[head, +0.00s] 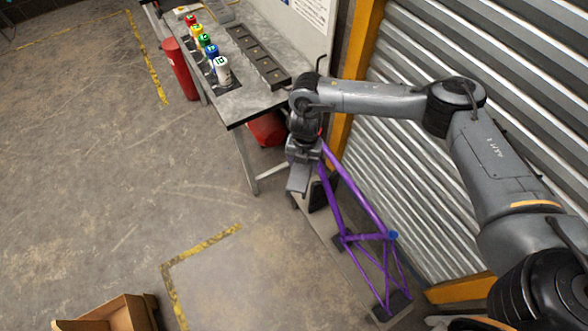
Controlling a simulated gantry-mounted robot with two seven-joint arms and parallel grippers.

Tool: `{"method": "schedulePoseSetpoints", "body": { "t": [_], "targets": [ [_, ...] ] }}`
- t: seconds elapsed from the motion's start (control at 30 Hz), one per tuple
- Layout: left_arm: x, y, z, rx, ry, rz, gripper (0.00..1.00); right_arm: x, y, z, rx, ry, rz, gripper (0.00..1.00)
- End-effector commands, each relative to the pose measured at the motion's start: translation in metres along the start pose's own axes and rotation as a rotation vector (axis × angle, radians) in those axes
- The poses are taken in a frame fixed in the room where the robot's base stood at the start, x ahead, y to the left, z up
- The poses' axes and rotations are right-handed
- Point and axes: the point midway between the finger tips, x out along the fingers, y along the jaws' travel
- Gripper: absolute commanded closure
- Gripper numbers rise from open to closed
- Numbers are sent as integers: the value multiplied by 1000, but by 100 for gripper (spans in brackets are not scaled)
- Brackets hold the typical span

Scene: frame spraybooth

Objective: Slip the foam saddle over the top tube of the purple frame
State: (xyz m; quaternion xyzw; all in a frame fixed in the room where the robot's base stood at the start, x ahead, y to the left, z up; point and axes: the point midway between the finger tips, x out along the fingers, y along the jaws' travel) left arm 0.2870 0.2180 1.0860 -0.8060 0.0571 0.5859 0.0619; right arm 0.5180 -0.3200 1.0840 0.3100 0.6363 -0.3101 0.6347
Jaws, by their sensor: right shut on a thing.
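The purple frame (331,197) stands on dark foot blocks by the shutter, right of the middle. Its long upper tube (355,188) runs from beside my right gripper down to a blue-capped end. My right gripper (299,163) points down just left of the frame's far end. It is shut on a grey block-shaped piece (298,180), which looks like the foam saddle. The piece appears beside the purple tubes, not around them; whether it touches them I cannot tell. My wrist hides the frame's far end. My left gripper is out of view.
A grey workbench (245,100) with several coloured spray cans (211,53) and a dark slotted tray (262,62) stands behind. A red cylinder (179,68) is at its left. The corrugated shutter (400,150) borders the right. A cardboard box (128,312) sits front left; the middle floor is clear.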

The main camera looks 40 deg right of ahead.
Motion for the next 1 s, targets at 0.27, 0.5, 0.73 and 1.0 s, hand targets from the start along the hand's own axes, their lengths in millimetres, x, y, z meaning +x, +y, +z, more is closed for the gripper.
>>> {"method": "schedulePoseSetpoints", "body": {
  "t": [0.27, 0.5, 0.73, 1.0],
  "targets": [
    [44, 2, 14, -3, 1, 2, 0, 60, -38, 55, -423, -1, -3, 61],
    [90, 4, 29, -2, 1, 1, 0, 121, -91, 107, -700, -1, -3, 61],
    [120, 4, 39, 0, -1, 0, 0, 158, -133, 137, -778, -1, -2, 61],
    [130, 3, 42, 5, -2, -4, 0, 171, -152, 148, -789, -1, -1, 61]
  ]
}}
